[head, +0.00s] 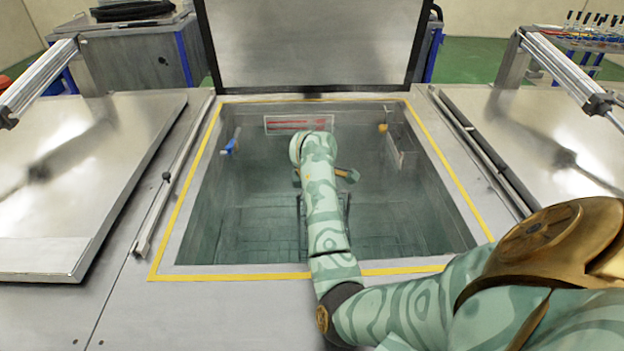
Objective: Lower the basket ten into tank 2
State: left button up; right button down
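The open tank (259,215) is in the middle of the head view, with a yellow line around its mouth and its lid (310,42) raised at the back. I cannot read a number on it. My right arm comes in from the right and reaches over the tank's middle. My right gripper (325,177) is mostly hidden behind my own forearm; only small dark parts show at either side, so its opening cannot be seen. A thin dark frame (346,204) shows below it, possibly part of the basket, mostly covered by the arm. My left gripper is out of view.
Closed metal lids lie at the left (75,165) and right (550,135), with pneumatic cylinders (40,78) above. A blue fitting (231,143) is on the tank's left wall, and a red-striped label (298,124) is on its back wall. A rack (590,35) stands at the back right.

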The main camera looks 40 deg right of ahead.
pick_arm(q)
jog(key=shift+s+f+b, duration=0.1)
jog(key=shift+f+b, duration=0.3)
pick_arm(e)
jog(key=shift+f, duration=0.4)
jog(key=c, duration=1.5)
grip_release()
jog(key=shift+o, duration=0.2)
